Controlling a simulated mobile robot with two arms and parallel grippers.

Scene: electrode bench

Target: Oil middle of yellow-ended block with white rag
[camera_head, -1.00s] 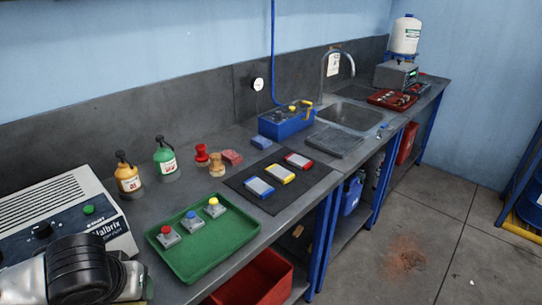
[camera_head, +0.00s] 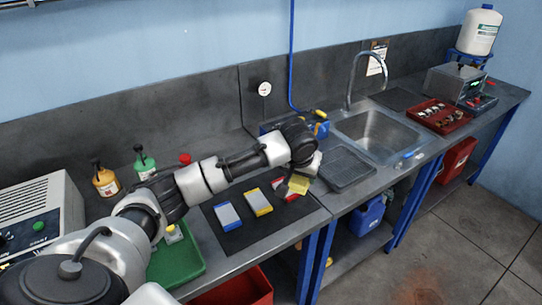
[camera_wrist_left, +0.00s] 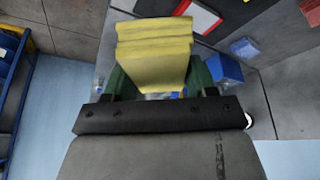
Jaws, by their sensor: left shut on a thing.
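The yellow-ended block (camera_head: 258,202) lies on the dark mat (camera_head: 235,238), between a blue-ended block (camera_head: 228,215) and a red-ended block (camera_head: 282,193). My left gripper (camera_head: 302,176) is shut on a folded yellow cloth (camera_head: 299,185), held over the mat's right end. The cloth partly hides the red-ended block. In the left wrist view the cloth (camera_wrist_left: 152,50) sits between green fingers, with the red-ended block (camera_wrist_left: 200,14) beyond it. I see no white rag. My right gripper is out of view.
A green tray (camera_head: 178,262) is partly behind my arm. A blue box (camera_head: 273,126) stands behind my gripper. The sink (camera_head: 376,135) is to the right.

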